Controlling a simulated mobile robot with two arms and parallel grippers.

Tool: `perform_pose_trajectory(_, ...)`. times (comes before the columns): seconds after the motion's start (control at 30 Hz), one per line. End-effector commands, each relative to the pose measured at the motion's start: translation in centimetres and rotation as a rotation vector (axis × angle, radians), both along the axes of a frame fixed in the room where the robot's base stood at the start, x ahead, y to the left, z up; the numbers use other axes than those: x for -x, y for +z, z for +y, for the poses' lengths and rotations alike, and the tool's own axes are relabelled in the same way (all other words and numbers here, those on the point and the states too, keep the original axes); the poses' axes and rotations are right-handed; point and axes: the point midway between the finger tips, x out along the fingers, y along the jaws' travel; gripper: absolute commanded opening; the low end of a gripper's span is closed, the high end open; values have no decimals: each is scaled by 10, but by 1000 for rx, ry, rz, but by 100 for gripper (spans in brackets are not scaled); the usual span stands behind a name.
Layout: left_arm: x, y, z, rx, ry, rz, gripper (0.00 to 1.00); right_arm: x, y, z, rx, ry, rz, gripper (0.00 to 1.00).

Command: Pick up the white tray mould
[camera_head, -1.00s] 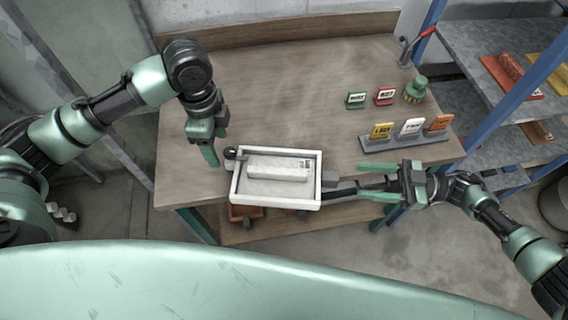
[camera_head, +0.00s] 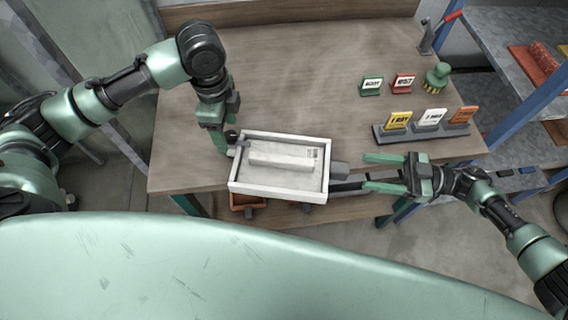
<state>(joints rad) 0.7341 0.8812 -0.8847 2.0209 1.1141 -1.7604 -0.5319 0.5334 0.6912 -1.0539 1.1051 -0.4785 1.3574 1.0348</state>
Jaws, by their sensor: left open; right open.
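The white tray mould (camera_head: 277,190) is a shallow rectangular tray with a raised block inside, at the front edge of the wooden table. Dark fittings stick out at its left and right ends. My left gripper (camera_head: 222,146) is open, pointing down close by the tray's left end, near the dark fitting there. My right gripper (camera_head: 368,172) is open to the right of the tray, its fingers pointing left toward the right-hand fitting. I cannot tell whether either gripper touches the mould.
A holder (camera_head: 420,134) with yellow, white and orange cards stands on the table's right. Behind it are a green card (camera_head: 371,86), a red card (camera_head: 403,84) and a green brush-like object (camera_head: 437,78). A blue-framed shelf (camera_head: 505,60) stands at right. The table's middle (camera_head: 290,75) is clear.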

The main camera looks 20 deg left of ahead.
Motion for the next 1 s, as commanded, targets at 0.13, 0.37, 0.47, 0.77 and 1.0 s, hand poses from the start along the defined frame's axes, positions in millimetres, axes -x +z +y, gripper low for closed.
perform_pose_trajectory(0.13,1,-24,0,-1,0,4,62,4,0,24,-4,3,0,55)
perform_pose_trajectory(0.37,1,-56,0,0,0,3,62,7,0,56,-2,2,-1,55)
perform_pose_trajectory(0.47,0,-64,0,0,-1,1,62,8,0,63,-1,1,0,55)
perform_pose_trajectory(0.77,0,-68,0,0,-1,0,62,8,0,67,0,0,0,55)
perform_pose_trajectory(1.0,0,-68,0,0,-1,0,15,8,0,67,0,0,0,7)
